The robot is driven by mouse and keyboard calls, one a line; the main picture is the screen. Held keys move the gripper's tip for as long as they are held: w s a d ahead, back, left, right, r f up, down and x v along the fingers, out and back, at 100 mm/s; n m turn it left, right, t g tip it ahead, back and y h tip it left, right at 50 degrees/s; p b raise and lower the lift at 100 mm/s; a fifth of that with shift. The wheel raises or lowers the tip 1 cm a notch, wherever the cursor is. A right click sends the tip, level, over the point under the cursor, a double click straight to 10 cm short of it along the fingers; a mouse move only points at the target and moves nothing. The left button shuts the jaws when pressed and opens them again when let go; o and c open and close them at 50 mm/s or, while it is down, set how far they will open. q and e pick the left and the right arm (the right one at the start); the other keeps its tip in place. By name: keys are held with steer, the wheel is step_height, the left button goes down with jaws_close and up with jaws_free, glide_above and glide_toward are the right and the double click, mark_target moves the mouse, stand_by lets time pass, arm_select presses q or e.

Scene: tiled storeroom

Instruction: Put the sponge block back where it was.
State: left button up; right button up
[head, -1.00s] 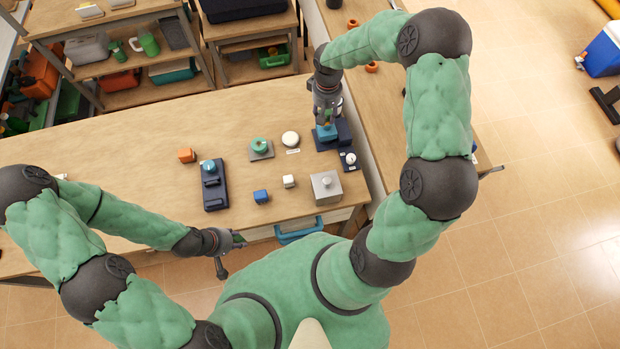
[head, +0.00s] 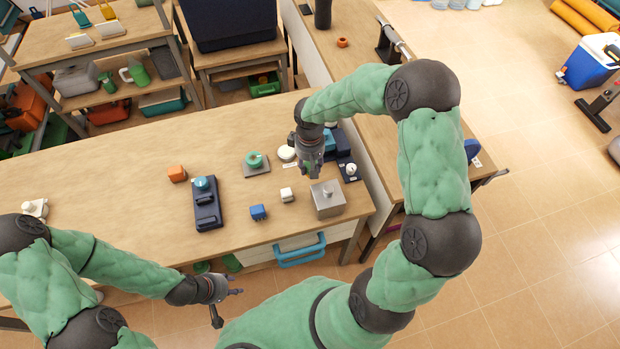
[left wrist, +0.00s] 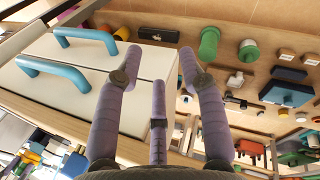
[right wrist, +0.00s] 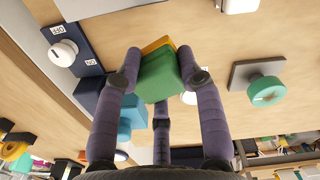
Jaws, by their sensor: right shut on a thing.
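The sponge block (right wrist: 160,77), green with a yellow-orange layer, is gripped between the fingertips of my right gripper (right wrist: 160,75) in the right wrist view. In the head view my right gripper (head: 312,172) points down above the table's right part, between the white disc and the grey box; the sponge is mostly hidden by the fingers there. The dark navy holder (head: 344,140) with a teal block (head: 328,138) is just behind it and partly covered by the gripper. My left gripper (head: 230,302) is open and empty in front of the table edge; its spread fingers show in the left wrist view (left wrist: 157,62).
The table's left part is mostly clear.

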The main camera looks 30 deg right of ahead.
step_height(320, 180, down, 6)
steer(key=shift+f+b, duration=0.1)
steer(key=shift+b, duration=0.7)
steer(key=shift+f, duration=0.15)
steer(key=o, duration=1.2)
steer(key=shift+r, duration=0.2)
step_height(320, 180, up, 12)
steer(key=p, duration=0.3)
